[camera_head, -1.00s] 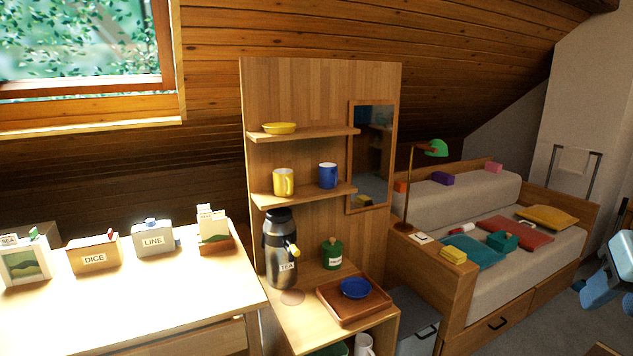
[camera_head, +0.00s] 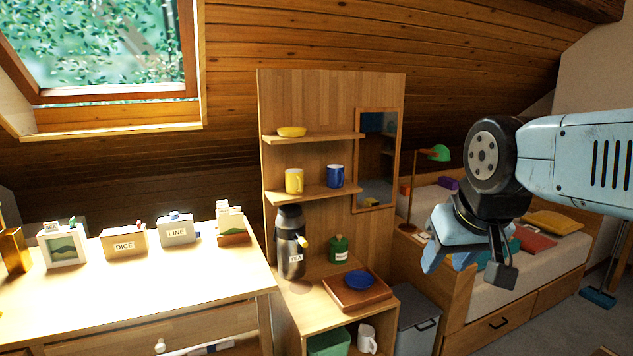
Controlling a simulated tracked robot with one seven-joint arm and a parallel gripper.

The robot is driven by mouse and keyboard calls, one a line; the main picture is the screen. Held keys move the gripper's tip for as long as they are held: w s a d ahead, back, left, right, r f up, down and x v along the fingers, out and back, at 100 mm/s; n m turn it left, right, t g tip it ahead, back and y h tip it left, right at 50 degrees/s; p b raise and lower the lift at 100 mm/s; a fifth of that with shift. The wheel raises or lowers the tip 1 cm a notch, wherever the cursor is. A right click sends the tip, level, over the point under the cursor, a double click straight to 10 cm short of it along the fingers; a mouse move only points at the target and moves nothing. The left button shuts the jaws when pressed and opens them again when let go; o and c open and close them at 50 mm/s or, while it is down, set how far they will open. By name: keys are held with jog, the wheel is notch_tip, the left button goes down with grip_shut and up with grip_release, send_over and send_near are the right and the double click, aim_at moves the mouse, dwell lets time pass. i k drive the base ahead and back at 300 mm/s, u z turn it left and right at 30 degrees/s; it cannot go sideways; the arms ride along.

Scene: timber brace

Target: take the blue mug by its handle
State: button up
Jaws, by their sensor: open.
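The blue mug (camera_head: 335,176) stands upright on the lower wall shelf (camera_head: 311,195) of the wooden unit, to the right of a yellow mug (camera_head: 294,181). Its handle is too small to make out clearly. My gripper (camera_head: 468,272) hangs at the right, in front of the bed, its light-blue fingers pointing down. It is open, with nothing seen between its fingers. It is well apart from the blue mug, to the right of it and lower in the picture.
A yellow bowl (camera_head: 291,132) sits on the upper shelf. A mirror (camera_head: 376,160) is right of the mug. A lamp (camera_head: 414,185) stands between unit and bed.

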aim_at(334, 173)
jog(key=u, duration=0.1)
jog(key=i, duration=1)
jog(key=z, duration=0.05)
